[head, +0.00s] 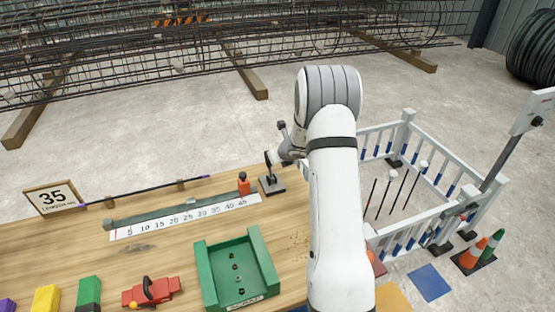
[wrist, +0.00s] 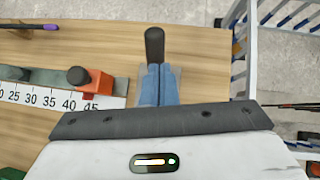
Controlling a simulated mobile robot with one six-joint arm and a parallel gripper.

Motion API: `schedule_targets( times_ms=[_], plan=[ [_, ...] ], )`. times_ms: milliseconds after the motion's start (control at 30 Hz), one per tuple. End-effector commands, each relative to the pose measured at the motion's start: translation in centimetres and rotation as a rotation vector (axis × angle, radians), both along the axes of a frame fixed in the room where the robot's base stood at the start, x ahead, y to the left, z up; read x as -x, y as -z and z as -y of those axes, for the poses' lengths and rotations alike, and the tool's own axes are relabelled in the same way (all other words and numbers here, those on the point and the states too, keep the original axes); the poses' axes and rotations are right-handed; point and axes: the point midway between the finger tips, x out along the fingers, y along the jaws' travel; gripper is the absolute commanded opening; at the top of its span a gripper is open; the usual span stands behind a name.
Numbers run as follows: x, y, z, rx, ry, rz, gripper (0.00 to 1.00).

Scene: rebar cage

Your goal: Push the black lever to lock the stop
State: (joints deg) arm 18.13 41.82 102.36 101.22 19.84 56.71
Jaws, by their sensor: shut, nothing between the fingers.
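The black lever (head: 267,158) stands upright on a dark base plate (head: 272,186) at the right end of the ruler. Its black handle also shows in the wrist view (wrist: 154,43), just past my fingertips. The orange stop (head: 243,184) with a dark knob sits on the grey rail near the 45 mark; it shows in the wrist view (wrist: 95,84) left of my fingers. My gripper (head: 279,157) is shut and empty, its blue fingers (wrist: 156,68) right at the lever. I cannot tell whether they touch it. The fingers hide the lower lever.
A ruler strip (head: 185,217) runs along the rail. A dark rod (head: 140,190) with purple ends lies behind it, beside a "35" sign (head: 52,198). A green scrap tray (head: 237,270) and a red tool (head: 150,292) stand in front. A white fence (head: 408,135) is at right.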

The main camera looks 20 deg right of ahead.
Motion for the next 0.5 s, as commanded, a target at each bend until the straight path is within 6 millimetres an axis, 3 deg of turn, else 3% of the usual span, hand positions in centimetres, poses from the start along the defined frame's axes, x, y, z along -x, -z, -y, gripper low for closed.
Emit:
schedule_targets(
  times_ms=[500],
  plan=[
    [-1.7, 0.1, -0.7, -0.001, -0.011, 0.002, 0.00]
  ],
)
